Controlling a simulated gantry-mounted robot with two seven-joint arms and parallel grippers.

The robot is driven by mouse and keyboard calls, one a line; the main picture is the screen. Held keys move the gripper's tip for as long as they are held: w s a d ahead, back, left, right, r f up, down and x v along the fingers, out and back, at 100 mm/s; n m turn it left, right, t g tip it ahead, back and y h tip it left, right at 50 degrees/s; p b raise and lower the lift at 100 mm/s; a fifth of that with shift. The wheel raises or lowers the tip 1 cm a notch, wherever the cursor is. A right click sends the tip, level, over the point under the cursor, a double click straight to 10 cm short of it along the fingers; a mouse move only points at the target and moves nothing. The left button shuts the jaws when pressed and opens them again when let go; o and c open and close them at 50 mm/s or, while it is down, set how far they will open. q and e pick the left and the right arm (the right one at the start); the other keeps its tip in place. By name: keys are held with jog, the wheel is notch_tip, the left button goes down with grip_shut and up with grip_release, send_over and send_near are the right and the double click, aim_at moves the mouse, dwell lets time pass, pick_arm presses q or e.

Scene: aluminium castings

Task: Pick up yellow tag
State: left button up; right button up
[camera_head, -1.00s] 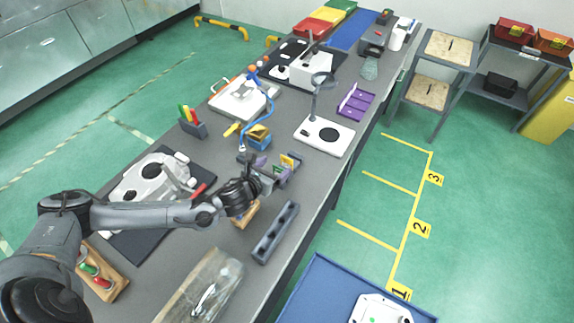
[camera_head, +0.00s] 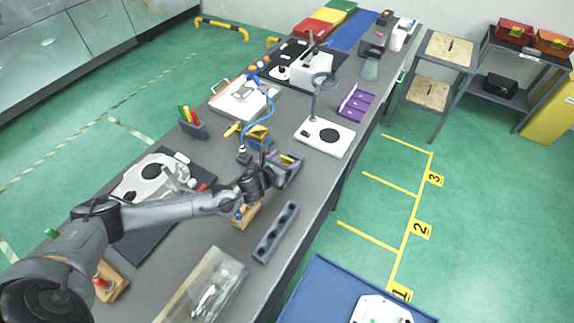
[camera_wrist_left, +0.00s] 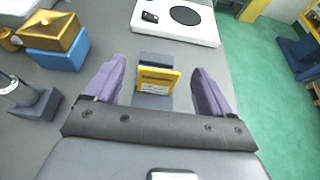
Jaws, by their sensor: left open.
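The yellow tag (camera_wrist_left: 157,80) stands upright in a small dark grey holder (camera_wrist_left: 155,58) in the left wrist view, with a pale label strip along its lower part. My left gripper (camera_wrist_left: 158,88) is open, its purple fingers on either side of the tag with a gap on each side. In the head view my left gripper (camera_head: 284,169) is over the holder and hides most of it and the tag. My right gripper is not in view.
A yellow box on a blue base (camera_wrist_left: 62,50) stands left of the fingers. A white plate with a black disc (camera_head: 325,136) lies beyond. A grey block with holes (camera_head: 275,233) and a clear-lidded box (camera_head: 203,287) are nearer on the bench.

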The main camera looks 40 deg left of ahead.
pick_arm(q)
jog(key=shift+c, duration=0.5)
jog(key=c, duration=1)
jog(key=shift+r, duration=0.1)
